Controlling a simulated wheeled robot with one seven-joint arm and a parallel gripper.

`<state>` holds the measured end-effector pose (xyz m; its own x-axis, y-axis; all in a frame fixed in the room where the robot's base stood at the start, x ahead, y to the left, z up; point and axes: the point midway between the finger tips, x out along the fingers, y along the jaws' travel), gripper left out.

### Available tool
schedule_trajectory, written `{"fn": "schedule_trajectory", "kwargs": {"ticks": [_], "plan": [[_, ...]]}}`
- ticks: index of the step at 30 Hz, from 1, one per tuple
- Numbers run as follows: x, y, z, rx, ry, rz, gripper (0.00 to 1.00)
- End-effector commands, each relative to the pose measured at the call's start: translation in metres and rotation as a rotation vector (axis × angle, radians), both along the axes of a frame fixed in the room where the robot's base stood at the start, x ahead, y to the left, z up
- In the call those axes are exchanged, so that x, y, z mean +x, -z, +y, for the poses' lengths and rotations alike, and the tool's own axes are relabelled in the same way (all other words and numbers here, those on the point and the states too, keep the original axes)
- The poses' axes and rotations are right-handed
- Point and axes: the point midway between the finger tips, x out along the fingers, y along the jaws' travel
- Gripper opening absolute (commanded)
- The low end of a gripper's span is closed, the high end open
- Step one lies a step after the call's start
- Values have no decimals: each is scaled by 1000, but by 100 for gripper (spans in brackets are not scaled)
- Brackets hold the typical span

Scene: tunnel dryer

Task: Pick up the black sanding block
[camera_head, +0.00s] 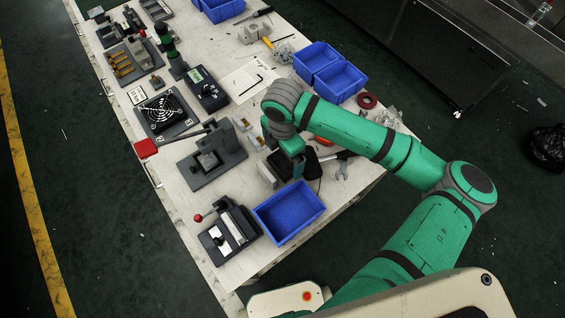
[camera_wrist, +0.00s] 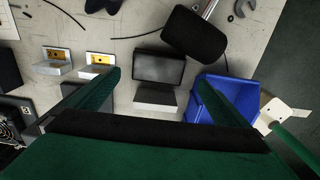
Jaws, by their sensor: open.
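The black sanding block (camera_wrist: 158,68) lies on the bench in the wrist view, with a dark top and a lighter grey face towards the bottom of the picture. My gripper (camera_wrist: 158,82) is open, with one green finger on each side of the block in the picture. I see no contact with it. In the head view my gripper (camera_head: 292,160) hangs low over the bench, and the dark block (camera_head: 280,166) shows just left of it, partly covered.
A black mallet head (camera_wrist: 193,35) lies close to the block at upper right. A blue bin (camera_wrist: 228,84) stands to its right. Two pale brackets with yellow plates (camera_wrist: 100,66) are to its left. A lever press (camera_head: 212,160) stands left of my gripper.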

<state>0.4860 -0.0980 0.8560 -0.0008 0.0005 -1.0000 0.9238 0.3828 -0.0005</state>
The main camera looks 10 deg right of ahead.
Motion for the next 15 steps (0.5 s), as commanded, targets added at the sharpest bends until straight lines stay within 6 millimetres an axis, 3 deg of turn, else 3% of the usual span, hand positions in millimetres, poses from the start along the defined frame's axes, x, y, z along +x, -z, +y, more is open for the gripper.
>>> {"fn": "schedule_trajectory", "kwargs": {"ticks": [8,15], "plan": [[0,15,-1,1,2,1,100],[3,48,-2,1,6,1,100]]}}
